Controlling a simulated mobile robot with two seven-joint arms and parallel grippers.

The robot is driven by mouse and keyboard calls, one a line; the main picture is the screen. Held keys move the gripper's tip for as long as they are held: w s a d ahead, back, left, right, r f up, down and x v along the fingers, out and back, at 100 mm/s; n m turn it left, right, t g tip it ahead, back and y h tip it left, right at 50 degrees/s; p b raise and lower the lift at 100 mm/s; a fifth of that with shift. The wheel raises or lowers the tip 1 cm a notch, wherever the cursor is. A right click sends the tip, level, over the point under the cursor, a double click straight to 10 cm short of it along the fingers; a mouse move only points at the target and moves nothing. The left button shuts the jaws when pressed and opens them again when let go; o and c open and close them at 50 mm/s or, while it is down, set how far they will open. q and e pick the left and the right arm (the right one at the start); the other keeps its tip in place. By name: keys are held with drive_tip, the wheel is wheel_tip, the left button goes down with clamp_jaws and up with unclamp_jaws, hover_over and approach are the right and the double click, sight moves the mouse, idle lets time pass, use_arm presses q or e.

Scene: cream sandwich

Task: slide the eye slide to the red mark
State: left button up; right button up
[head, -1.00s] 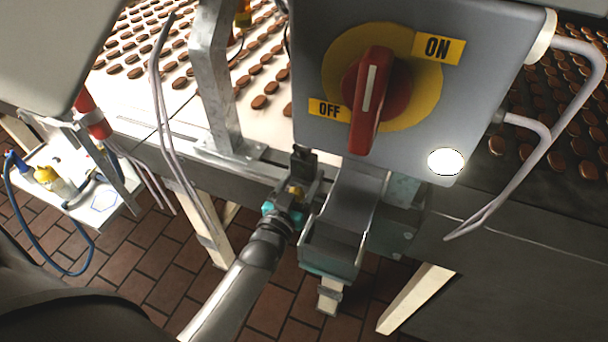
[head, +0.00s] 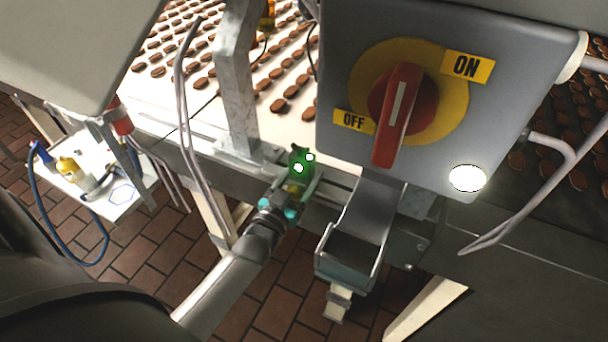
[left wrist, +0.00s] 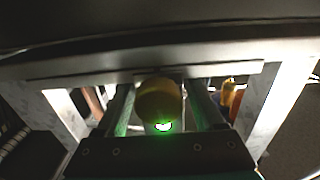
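The eye slide is a small block (head: 301,160), glowing green with bright white spots, on the rail at the conveyor's near edge. A yellow round knob (left wrist: 158,100) shows in the left wrist view, with green light below it. My left gripper (head: 298,184) is at the block in the head view, reaching in from the lower left. In the left wrist view its two fingers (left wrist: 163,106) stand either side of the knob, apparently with narrow gaps. I cannot make out a red mark on the rail. My right gripper is not in view.
A grey switch box with a red OFF/ON knob (head: 398,113) overhangs the rail on the right. A metal chute (head: 352,258) is right of my gripper. A metal post (head: 237,85) rises on the left. Brown biscuits lie on the white belt (head: 215,118) behind.

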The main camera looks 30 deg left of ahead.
use_arm(q)
drive_tip(key=shift+o, duration=0.9)
drive_tip(key=shift+s, duration=0.1)
drive_tip(key=s, duration=1.5)
drive_tip(key=shift+d+p, duration=0.35)
drive_tip(key=shift+d, duration=0.1)
